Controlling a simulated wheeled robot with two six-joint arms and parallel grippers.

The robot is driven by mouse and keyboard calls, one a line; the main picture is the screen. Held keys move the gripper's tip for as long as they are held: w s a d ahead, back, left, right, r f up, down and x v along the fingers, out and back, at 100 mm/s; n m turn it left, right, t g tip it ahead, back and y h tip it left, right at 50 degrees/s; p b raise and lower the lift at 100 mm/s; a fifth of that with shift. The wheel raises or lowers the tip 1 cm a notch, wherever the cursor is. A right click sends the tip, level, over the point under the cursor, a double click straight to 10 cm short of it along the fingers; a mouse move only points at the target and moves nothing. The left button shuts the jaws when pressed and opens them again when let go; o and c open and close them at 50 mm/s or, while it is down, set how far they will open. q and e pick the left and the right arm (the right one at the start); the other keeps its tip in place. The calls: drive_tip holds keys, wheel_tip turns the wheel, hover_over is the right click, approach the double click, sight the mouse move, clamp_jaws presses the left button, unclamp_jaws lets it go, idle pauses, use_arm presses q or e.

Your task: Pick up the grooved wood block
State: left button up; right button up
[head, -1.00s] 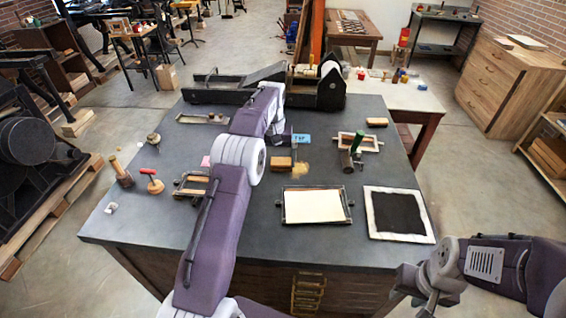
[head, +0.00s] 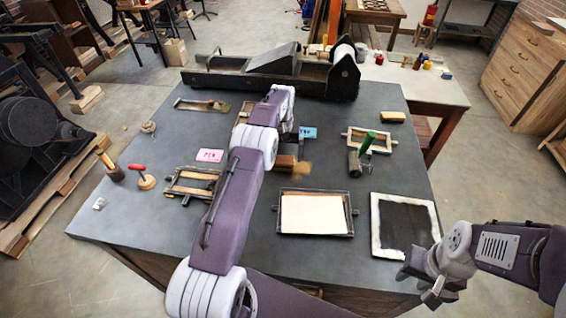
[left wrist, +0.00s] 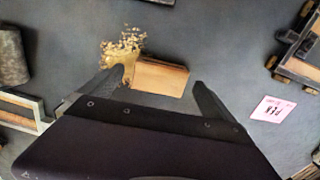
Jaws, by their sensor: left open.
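The wood block (head: 285,163) is a small brown block on the dark table top, partly hidden by my left arm in the head view. In the left wrist view the block (left wrist: 160,77) lies between the spread fingertips of my left gripper (left wrist: 158,82), close to both. I cannot tell whether they touch it, and its groove is not clear. My left gripper is open and holds nothing. My right gripper (head: 424,284) is off the table's front right corner with no object seen in it; its jaw opening is unclear.
Gold crumbs (left wrist: 122,50) lie beside the block. A long press (head: 270,82) stands at the back.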

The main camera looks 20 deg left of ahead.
sight(282, 163)
use_arm(q)
drive_tip(key=f, duration=0.2)
drive_tip(key=s+f+p, duration=0.1)
drive_tip(key=shift+f, duration=0.6)
drive_tip(key=shift+w+f, duration=0.2)
drive_tip(key=shift+w, duration=0.05)
drive_tip(key=c, duration=0.9)
drive_tip(key=shift+s+r, duration=0.1)
drive_tip(key=shift+r, duration=0.05)
drive_tip(key=shift+c, duration=1.4)
use_arm(e)
drive_tip(key=shift+s+r, duration=0.3)
drive_tip(key=shift+r, duration=0.55)
